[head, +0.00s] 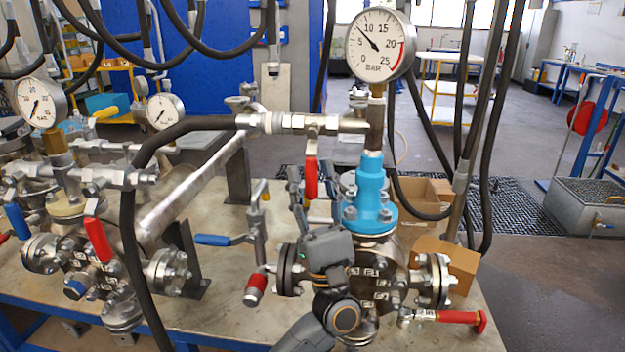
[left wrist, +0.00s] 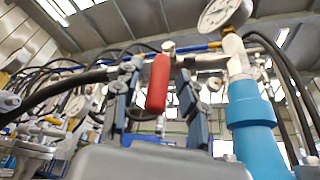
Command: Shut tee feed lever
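The tee feed lever is a red handle (head: 311,178) that hangs straight down from the metal tee fitting (head: 322,123), left of the blue neck (head: 369,195) of the right vessel. In the left wrist view the red handle (left wrist: 158,83) stands in the middle of the picture. My left gripper (head: 312,197) is just below and around the handle's lower end. In the left wrist view its two fingers (left wrist: 155,100) stand apart on either side of the handle, with gaps showing, so it is open. My right gripper is not in view.
A pressure gauge (head: 380,43) rises above the tee, and a black hose (head: 160,140) runs left from it. Another red lever (head: 460,317) sticks out low on the right. A left vessel (head: 95,270) has its own red lever (head: 99,239). Cardboard boxes (head: 447,258) stand behind.

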